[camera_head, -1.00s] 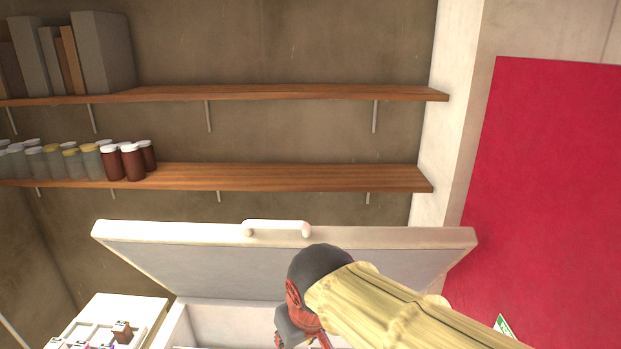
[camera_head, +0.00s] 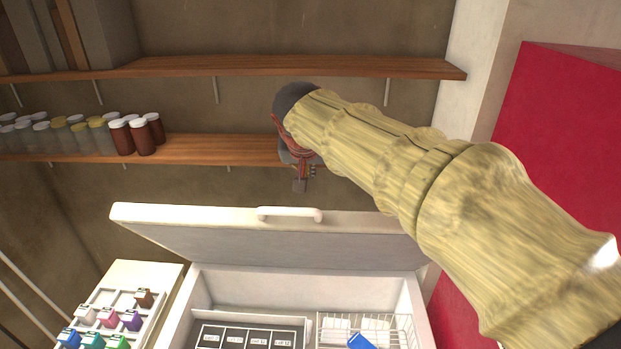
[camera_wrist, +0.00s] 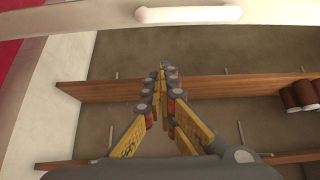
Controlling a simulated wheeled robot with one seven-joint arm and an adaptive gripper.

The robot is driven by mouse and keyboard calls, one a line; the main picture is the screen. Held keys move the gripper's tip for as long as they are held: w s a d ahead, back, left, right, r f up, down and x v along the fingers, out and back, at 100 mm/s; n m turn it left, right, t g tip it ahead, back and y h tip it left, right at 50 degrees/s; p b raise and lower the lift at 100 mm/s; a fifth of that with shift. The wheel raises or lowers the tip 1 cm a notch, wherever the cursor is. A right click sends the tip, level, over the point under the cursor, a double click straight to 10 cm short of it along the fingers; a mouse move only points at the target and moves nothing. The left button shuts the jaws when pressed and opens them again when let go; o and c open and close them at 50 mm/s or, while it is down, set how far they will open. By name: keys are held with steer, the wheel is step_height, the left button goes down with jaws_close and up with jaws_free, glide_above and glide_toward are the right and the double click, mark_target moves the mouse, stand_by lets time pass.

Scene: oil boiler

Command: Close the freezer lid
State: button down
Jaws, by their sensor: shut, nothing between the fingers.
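The freezer (camera_head: 178,318) stands below the shelves with its white lid (camera_head: 180,216) raised and tilted open. A white handle (camera_head: 290,214) sits on the lid's upper edge. My gripper (camera_head: 299,186) is above the handle, pointing down, in front of the lower shelf and apart from the lid. In the wrist view, my gripper (camera_wrist: 162,72) has its fingers together with nothing between them. The handle (camera_wrist: 188,14) and the lid's edge (camera_wrist: 75,18) cross the top of that view, beyond the fingertips. My arm hides the lid's right end in the head view.
Two wooden shelves hang on the wall; the lower shelf (camera_head: 215,150) carries several jars (camera_head: 131,137). Left of the freezer is a white rack (camera_head: 118,300) of coloured bottles. A wire basket (camera_head: 365,325) is inside the freezer. A red panel (camera_head: 570,120) stands at right.

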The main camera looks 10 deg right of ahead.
steer(key=p+x, duration=0.1)
steer(key=x, duration=0.6)
steer(key=shift+w+d+f, duration=0.1)
steer(key=shift+w+f, duration=0.15)
steer(key=shift+f, duration=0.1)
steer(key=shift+s+f, duration=0.1)
steer(key=shift+f, duration=0.15)
steer(key=s, duration=0.3)
steer(key=shift+a+f, duration=0.3)
steer(key=shift+f, duration=0.3)
steer(key=shift+s, duration=0.15)
steer(key=shift+a, duration=0.1)
